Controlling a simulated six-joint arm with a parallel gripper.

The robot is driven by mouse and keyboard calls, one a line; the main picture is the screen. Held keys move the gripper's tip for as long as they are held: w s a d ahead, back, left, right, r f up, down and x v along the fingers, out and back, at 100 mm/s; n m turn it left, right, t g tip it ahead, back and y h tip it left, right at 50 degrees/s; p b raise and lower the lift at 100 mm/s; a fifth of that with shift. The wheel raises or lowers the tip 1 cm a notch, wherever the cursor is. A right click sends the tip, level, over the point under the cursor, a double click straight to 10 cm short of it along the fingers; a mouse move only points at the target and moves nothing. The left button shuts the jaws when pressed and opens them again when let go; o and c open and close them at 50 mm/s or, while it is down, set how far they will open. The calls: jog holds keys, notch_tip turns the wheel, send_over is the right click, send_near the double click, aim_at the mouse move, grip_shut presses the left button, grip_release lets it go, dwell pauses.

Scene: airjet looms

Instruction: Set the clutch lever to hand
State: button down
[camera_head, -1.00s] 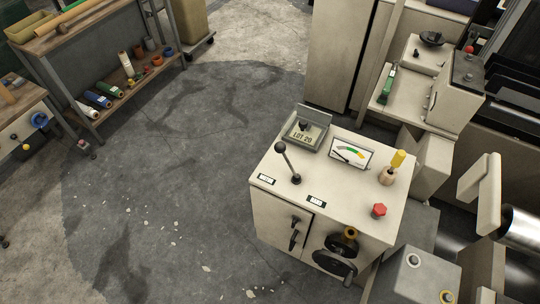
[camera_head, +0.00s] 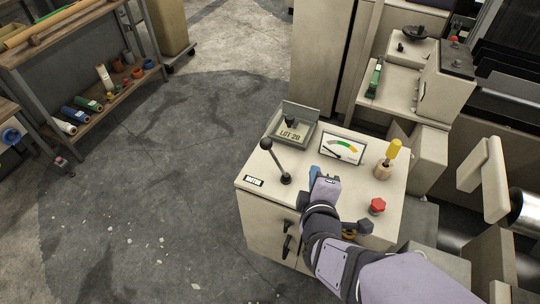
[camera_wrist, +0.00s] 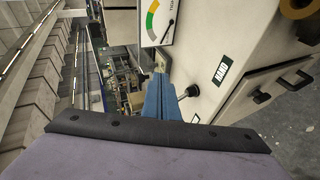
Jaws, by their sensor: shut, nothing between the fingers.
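The clutch lever (camera_head: 276,161) is a thin rod with a dark ball knob on top of the cream control cabinet (camera_head: 393,215).
A gauge (camera_head: 343,148) and a LOT 20 tray (camera_head: 297,128) stand behind my gripper. A yellow-handled tool (camera_head: 392,152) and a red knob (camera_head: 377,206) are to its right. Door handles (camera_head: 287,240) stick out in front.

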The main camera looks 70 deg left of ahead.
jog(key=s+a+n+y+b, duration=0.1)
jog(key=s+a+n+y, duration=0.1)
jog(key=s, duration=0.6)
jog(key=s+a+n+g+y+b, duration=0.1)
jog(key=s+a+n+y, duration=0.1)
jog(key=s+n, duration=0.3)
jog(key=s+a, duration=0.1)
jog(key=s, duration=0.3)
jog(key=shift+r, duration=0.35)
jog(key=shift+w, duration=0.1)
jog(key=w+a+p, duration=0.3)
jog(key=w+a, duration=0.2)
jog(key=a, duration=0.2)
jog(key=shift+w+a+f, duration=0.15)
jog(key=shift+w+f, duration=0.05)
jog(key=shift+w, duration=0.2)
jog(key=shift+w, duration=0.1)
